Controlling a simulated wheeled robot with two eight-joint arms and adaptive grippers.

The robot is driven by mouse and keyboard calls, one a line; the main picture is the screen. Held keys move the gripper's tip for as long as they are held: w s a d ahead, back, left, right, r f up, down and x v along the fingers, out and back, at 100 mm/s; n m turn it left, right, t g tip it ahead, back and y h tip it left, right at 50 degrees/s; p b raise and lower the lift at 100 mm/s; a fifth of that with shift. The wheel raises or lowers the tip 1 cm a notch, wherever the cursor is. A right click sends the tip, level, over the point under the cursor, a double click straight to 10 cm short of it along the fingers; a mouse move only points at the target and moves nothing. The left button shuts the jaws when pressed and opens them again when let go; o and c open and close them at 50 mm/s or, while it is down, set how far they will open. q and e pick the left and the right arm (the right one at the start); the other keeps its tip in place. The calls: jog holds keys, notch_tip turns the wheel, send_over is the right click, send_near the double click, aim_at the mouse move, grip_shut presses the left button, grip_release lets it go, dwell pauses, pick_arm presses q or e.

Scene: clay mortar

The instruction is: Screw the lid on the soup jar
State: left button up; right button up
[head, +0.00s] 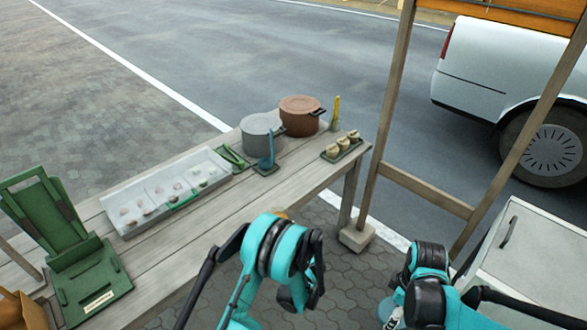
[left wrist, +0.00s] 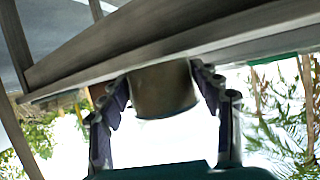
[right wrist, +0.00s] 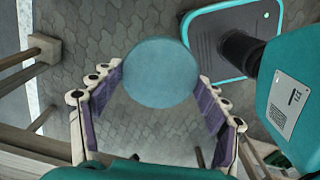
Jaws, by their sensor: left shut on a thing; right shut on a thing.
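In the left wrist view my left gripper (left wrist: 164,78) is shut on a tan-brown cylinder, which looks like the soup jar (left wrist: 163,92), held beside the table's underside and edge. In the right wrist view my right gripper (right wrist: 161,80) is shut on a round blue disc, which looks like the lid (right wrist: 160,72), held above the paving. The lid and jar are in separate grippers; the gap between them does not show. In the head view my arms hide both gripper tips.
A wooden post (head: 390,110) and a pale cabinet (head: 535,255) stand at right.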

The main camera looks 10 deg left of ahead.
pick_arm(q)
jog(key=shift+m+h, duration=0.4)
jog(key=r, duration=0.4)
jog(key=s+a+r, duration=0.1)
jog(key=r, duration=0.1)
jog(key=shift+r, duration=0.2)
pick_arm(e)
jog(key=w+m, duration=0.2)
jog(key=shift+a+f+m, duration=0.1)
jog(key=shift+a+m, duration=0.2)
jog(key=shift+a, duration=0.05)
pick_arm(q)
jog(key=s+a+r+m+t+h, duration=0.1)
jog(key=s+a+r+m+h, duration=0.1)
jog(key=s+r, duration=1)
notch_tip(320, 180, up, 3)
jog(key=shift+s+a+r+m+t+h, duration=0.2)
jog(key=shift+s+a+m+t+h, duration=0.15)
jog(key=shift+a, duration=0.35)
pick_arm(e)
jog(key=w+a+f+m, duration=0.1)
jog(key=w+a+m, duration=0.2)
jog(key=w+m, duration=0.4)
jog(key=m, duration=0.3)
jog(key=shift+a+f, duration=0.15)
jog(key=shift+a, duration=0.1)
